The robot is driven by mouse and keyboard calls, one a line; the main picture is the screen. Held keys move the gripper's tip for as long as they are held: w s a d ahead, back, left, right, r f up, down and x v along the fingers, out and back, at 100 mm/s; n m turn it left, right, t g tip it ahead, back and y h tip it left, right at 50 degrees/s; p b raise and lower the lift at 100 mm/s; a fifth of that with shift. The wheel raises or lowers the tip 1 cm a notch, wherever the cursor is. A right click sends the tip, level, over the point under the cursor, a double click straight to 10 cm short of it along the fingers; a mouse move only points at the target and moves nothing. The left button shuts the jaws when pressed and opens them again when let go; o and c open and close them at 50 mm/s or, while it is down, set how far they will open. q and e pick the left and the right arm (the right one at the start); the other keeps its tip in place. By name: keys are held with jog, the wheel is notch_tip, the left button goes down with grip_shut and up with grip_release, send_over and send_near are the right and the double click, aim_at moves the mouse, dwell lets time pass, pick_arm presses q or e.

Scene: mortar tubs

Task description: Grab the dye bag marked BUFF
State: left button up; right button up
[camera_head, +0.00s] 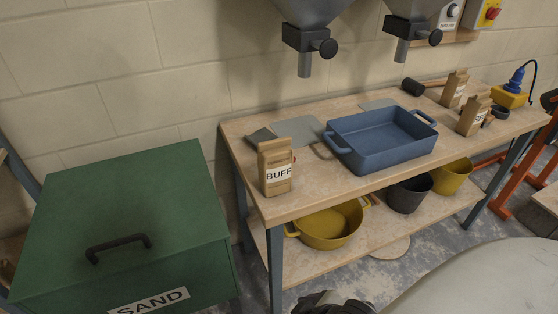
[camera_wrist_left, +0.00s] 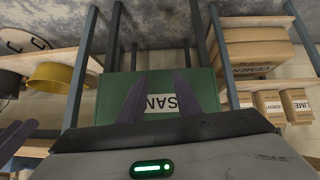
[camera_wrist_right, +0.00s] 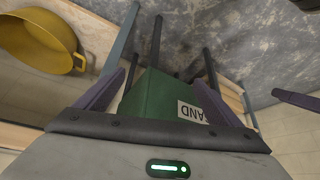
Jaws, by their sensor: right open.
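The dye bag marked BUFF (camera_head: 276,167) is a brown paper bag with a white label. It stands upright on the tabletop (camera_head: 330,187), near its left front corner, with nothing gripping it. My left gripper (camera_wrist_left: 160,75) has its fingers apart and empty, with the green SAND box beyond them in the left wrist view. My right gripper (camera_wrist_right: 158,76) is open and empty, also with the green box beyond it. A dark part of one of my arms shows at the bottom of the head view; I cannot tell which. The BUFF bag shows in neither wrist view.
A blue tub (camera_head: 383,141) stands right of the bag, with grey sheets behind. Two other brown bags (camera_head: 454,89) (camera_head: 474,116) stand at the table's right. Yellow and black pots (camera_head: 330,228) sit on the lower shelf. The green SAND box (camera_head: 128,215) stands left; hoppers (camera_head: 311,12) hang above.

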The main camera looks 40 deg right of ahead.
aim_at(283, 156)
jog(key=w+d+r+m+h+p, duration=0.1)
jog(key=w+d+r+h+p, duration=0.15)
jog(key=d+r, duration=0.45)
jog(key=w+d+r+m+t, duration=0.1)
jog(key=w+d+r+t, duration=0.1)
jog(key=w+r, duration=0.3)
jog(key=w+d+r+m+t+h, duration=0.1)
jog(key=w+d+r+t, duration=0.1)
jog(key=w+r, duration=0.3)
jog(key=w+d+r+m+t+h, duration=0.1)
jog(key=w+d+r+m+t, duration=0.1)
jog(key=w+r, duration=0.4)
jog(key=shift+w+d+r+t, duration=0.1)
jog(key=shift+w+d+t, duration=0.5)
jog(key=shift+w+d, duration=0.35)
jog(key=x, duration=0.4)
jog(key=shift+w+d+r, duration=0.15)
jog(key=shift+w+r, duration=0.05)
jog(key=shift+w, duration=0.05)
jog(key=x, duration=0.4)
jog(key=shift+w+a+r+p, duration=0.15)
jog(key=shift+w+a+p, duration=0.15)
jog(key=shift+w, duration=0.25)
jog(key=shift+w+d+f, duration=0.15)
jog(key=shift+w+f, duration=0.1)
jog(key=shift+w, duration=0.15)
jog(key=c, duration=1.7)
jog(key=shift+r, duration=0.2)
jog(key=shift+c, duration=0.5)
